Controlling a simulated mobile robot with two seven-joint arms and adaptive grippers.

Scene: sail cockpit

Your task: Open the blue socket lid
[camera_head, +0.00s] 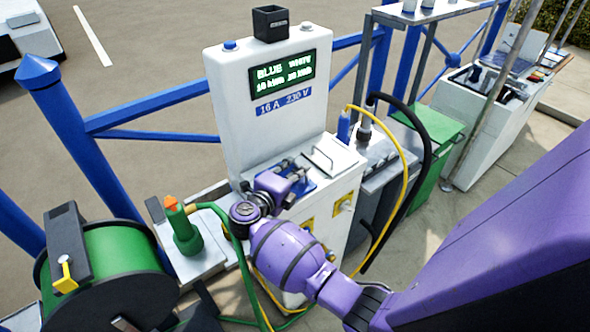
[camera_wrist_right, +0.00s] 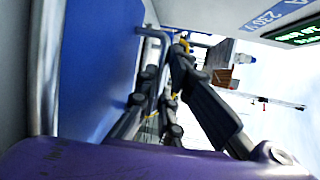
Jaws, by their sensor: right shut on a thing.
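The blue socket lid (camera_head: 309,187) is on the sloped top of the white power post, mostly covered by my right gripper (camera_head: 294,181) in the head view. In the right wrist view the lid (camera_wrist_right: 100,65) is a broad blue panel with a grey metal handle (camera_wrist_right: 150,34) standing off it. The dark fingers of my right gripper (camera_wrist_right: 160,92) are shut around this handle, though the contact itself is partly hidden. The lid appears to lie about flat with the top. My left gripper is not in view.
The post's upright panel (camera_head: 237,110) rises behind the lid. A white lid with a metal handle (camera_head: 322,157) sits to its right. Yellow cable (camera_head: 407,160) and black cable hang at right.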

